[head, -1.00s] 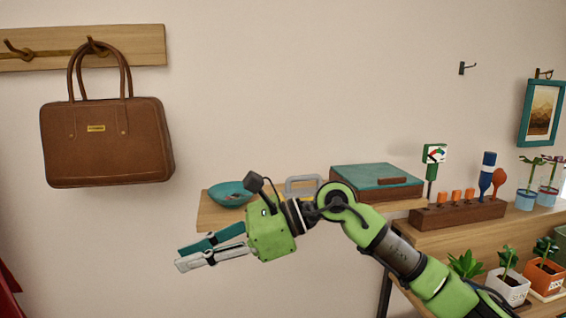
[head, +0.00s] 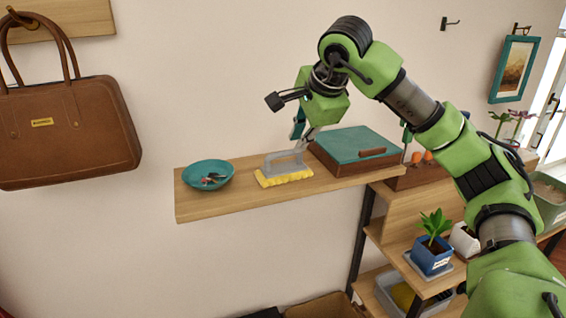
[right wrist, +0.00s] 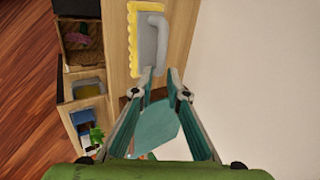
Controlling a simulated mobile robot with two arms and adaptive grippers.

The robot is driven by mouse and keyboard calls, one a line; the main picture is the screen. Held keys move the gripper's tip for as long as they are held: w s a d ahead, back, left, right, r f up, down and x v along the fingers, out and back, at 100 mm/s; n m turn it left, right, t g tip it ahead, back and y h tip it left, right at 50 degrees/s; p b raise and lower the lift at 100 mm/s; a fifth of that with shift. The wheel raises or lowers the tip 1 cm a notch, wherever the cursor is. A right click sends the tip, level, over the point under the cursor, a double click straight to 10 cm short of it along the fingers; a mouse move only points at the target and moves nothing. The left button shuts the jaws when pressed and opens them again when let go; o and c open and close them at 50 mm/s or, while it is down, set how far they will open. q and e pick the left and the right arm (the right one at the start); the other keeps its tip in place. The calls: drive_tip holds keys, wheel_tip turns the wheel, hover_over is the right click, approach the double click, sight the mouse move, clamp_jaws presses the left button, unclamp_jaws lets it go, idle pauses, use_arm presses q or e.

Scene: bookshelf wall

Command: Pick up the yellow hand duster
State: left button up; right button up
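The yellow hand duster (head: 284,178) lies on the wooden wall shelf, yellow pad down and grey handle (head: 287,161) up. It stands between the teal bowl and the teal-lidded box. My right gripper (head: 305,135) is just above and behind the duster's right end in the head view, pointing down, its tips partly hidden. In the right wrist view the duster's yellow edge (right wrist: 133,52) and grey handle show beyond the fingertips (right wrist: 160,75). The fingers are apart with nothing between them. The left fingertip appears close to the handle's near end; contact cannot be told. My left gripper is out of view.
The teal bowl (head: 208,174) sits left of the duster on the shelf (head: 235,201). The teal-lidded box (head: 357,146) stands close on the right. A brown bag (head: 65,130) hangs at left. Potted plants (head: 431,255) stand lower right. The shelf's front strip is bare.

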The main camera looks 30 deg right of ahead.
sight(292, 151)
drive_tip(key=shift+x, duration=0.85)
drive_tip(key=shift+w+f, duration=0.15)
drive_tip(key=p+x, duration=0.2)
drive_tip(key=x, duration=0.2)
drive_tip(key=shift+w+f, duration=0.1)
drive_tip(key=shift+w, duration=0.05)
drive_tip(key=shift+w+f, duration=0.15)
drive_tip(key=shift+f, duration=0.05)
drive_tip(key=shift+a, duration=0.1)
clamp_jaws()
drive_tip(key=shift+r, duration=0.15)
